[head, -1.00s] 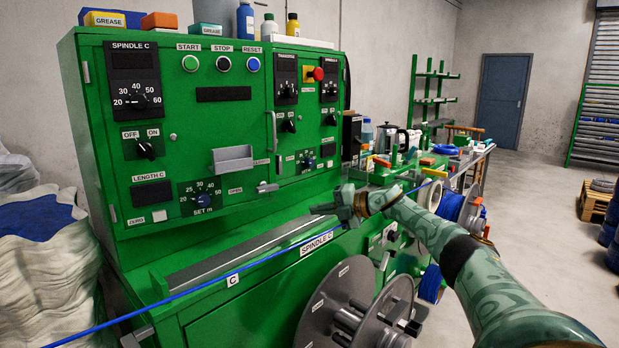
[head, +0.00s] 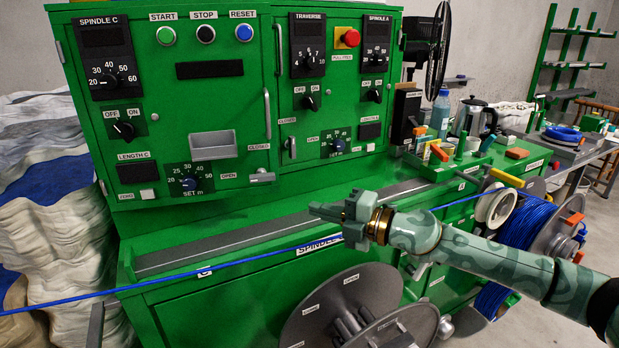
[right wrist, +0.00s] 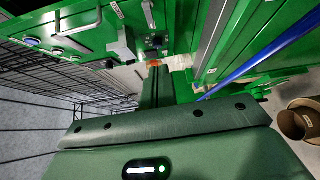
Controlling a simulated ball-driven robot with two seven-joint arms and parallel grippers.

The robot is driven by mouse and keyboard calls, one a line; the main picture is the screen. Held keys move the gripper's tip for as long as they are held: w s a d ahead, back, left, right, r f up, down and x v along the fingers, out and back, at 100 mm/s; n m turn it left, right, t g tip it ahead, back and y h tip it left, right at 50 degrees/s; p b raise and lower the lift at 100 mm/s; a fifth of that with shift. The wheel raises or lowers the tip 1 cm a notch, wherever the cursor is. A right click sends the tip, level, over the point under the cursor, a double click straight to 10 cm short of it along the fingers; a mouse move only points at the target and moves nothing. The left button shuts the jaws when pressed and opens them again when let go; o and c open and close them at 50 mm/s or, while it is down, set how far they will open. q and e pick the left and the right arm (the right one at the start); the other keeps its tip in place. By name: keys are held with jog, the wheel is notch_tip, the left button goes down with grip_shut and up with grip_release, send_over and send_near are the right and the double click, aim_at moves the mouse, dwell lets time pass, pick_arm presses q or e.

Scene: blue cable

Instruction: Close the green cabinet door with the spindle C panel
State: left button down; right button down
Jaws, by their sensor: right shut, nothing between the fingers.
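The green cabinet door with the spindle C panel (head: 160,95) fills the left of the head view, with dials, buttons and a grey bin on it. Its lower right edge sits proud of the neighbouring door, so it looks slightly ajar. Its vertical handle (head: 267,113) is at the right edge. Its latch (head: 262,177) lies horizontal, beside the OPEN label. My right gripper (head: 316,210) is shut and empty, pointing left, in front of the cabinet and below and right of the latch, apart from it. The right wrist view shows its fingers (right wrist: 152,80) too. My left gripper is out of view.
The neighbouring TRAVERSE door (head: 335,100) has its latch vertical. A blue cable (head: 165,284) runs across the front, above a grey reel (head: 345,300). White sacks (head: 55,200) stand at the left. A kettle (head: 475,118) and bottle (head: 440,112) stand at the right.

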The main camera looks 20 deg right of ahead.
jog(key=shift+m+t+h, duration=0.3)
jog(key=shift+m+t, duration=0.2)
jog(key=shift+m, duration=0.1)
jog(key=w+a+b, duration=0.1)
jog(key=w, duration=0.3)
jog(key=w+a+b, duration=0.1)
jog(key=w+a, duration=0.1)
jog(key=w, duration=0.2)
jog(key=w+a+r+b, duration=0.1)
jog(key=w, duration=0.3)
jog(key=shift+w+a, duration=0.3)
jog(key=shift+w, duration=0.1)
jog(key=shift+f, duration=0.1)
